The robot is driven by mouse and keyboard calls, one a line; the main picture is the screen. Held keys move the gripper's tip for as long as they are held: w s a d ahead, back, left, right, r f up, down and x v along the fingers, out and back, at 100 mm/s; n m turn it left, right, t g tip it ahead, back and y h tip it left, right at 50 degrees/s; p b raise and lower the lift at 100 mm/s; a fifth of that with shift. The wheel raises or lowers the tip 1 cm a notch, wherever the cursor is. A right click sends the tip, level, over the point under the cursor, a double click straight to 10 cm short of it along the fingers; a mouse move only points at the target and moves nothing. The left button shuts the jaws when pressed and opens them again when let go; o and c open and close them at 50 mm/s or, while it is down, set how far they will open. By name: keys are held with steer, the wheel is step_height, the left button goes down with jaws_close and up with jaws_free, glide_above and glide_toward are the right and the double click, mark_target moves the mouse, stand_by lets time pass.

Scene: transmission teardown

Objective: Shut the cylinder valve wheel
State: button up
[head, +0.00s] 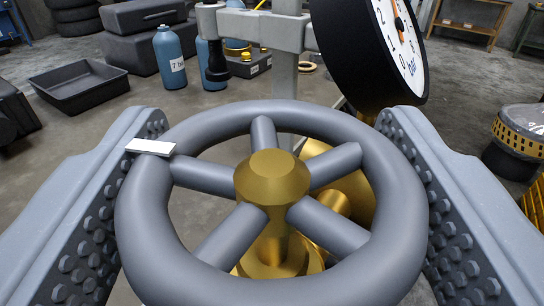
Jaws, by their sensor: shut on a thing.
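The valve wheel (272,116) fills the middle of the head view. It is a thick grey ring with several spokes that meet at a brass hub (272,178). A small white marker (150,147) sits on the rim at the upper left. My gripper (270,180) has one studded jaw on each side of the wheel, and it is shut on the rim. The brass valve body (350,190) shows below and behind the spokes, partly hidden by the wheel. Whether the valve is open or closed cannot be told from this view.
A pressure gauge (402,45) with a black case stands close behind the wheel at the upper right. A grey post with a crossbar (262,28) rises behind. Blue bottles (170,58), a black tray (78,86) and a yellow-banded drum (520,135) stand farther off on the floor.

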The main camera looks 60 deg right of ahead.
steer(key=shift+m+g+h+p, duration=1.2)
steer(key=shift+m+g+p, duration=0.6)
steer(key=shift+g, duration=0.6)
steer(key=shift+m+g+p, duration=0.5)
steer(key=shift+g+p, duration=0.05)
steer(key=shift+g, duration=0.35)
steer(key=o, duration=1)
steer(key=a, duration=0.4)
steer(key=s+a+b, duration=0.1)
steer(key=a, duration=0.4)
steer(key=s+a+b, duration=0.1)
steer(key=a, duration=0.3)
steer(key=shift+s+a+f, duration=0.1)
steer(key=shift+s+a, duration=0.1)
steer(key=shift+a, duration=0.1)
